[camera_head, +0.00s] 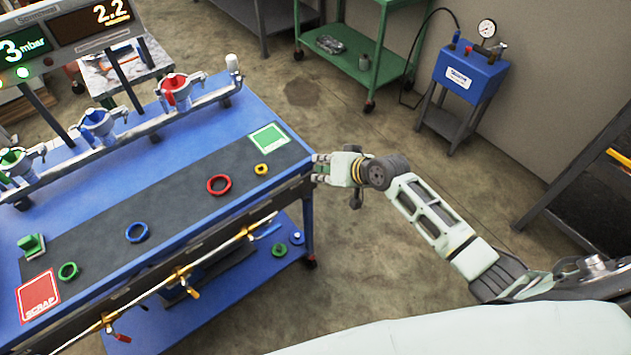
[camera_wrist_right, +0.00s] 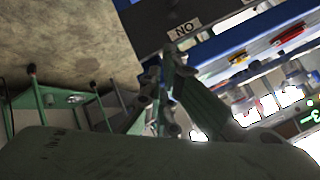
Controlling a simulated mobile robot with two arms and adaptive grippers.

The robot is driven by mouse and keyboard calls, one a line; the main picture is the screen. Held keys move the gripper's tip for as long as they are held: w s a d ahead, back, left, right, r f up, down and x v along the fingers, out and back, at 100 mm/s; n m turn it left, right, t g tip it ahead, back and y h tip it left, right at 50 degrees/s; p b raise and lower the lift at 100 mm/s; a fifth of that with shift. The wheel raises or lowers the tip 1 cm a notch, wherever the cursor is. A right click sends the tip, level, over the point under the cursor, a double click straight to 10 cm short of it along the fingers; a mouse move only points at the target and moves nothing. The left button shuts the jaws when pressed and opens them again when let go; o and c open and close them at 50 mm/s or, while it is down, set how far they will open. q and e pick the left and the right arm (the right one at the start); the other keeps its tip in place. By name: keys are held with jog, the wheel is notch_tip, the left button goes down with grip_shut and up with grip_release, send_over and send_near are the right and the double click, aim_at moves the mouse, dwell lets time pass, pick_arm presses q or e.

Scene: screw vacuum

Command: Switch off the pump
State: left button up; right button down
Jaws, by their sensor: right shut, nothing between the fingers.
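A blue box with a round gauge on top, apparently the pump (camera_head: 470,74), stands on a dark stand against the wall at the back right. A black hose runs from its top down its left side, and a small red part shows on its top. I cannot tell how its switch is set. My right gripper (camera_head: 322,169) is shut and empty beside the right end of the blue bench, well to the left of and nearer than the pump. Its fingers also show in the right wrist view (camera_wrist_right: 163,92), which does not show the pump. My left gripper is out of view.
The blue bench (camera_head: 280,108) carries several coloured rings, clamped fittings and green and red pads. Brass valves (camera_head: 183,277) line its front edge. A green cart (camera_head: 375,65) stands left of the pump. Bare floor (camera_head: 380,140) lies between bench and pump.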

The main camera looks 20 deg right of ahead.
aim_at(305, 198)
jog(key=f, duration=0.1)
jog(key=s+a+f+p, duration=0.1)
jog(key=shift+s+a+f, duration=0.1)
jog(key=shift+a+f, duration=0.2)
jog(key=shift+f, duration=0.1)
jog(key=shift+s+a+f, duration=0.2)
jog(key=shift+f, duration=0.2)
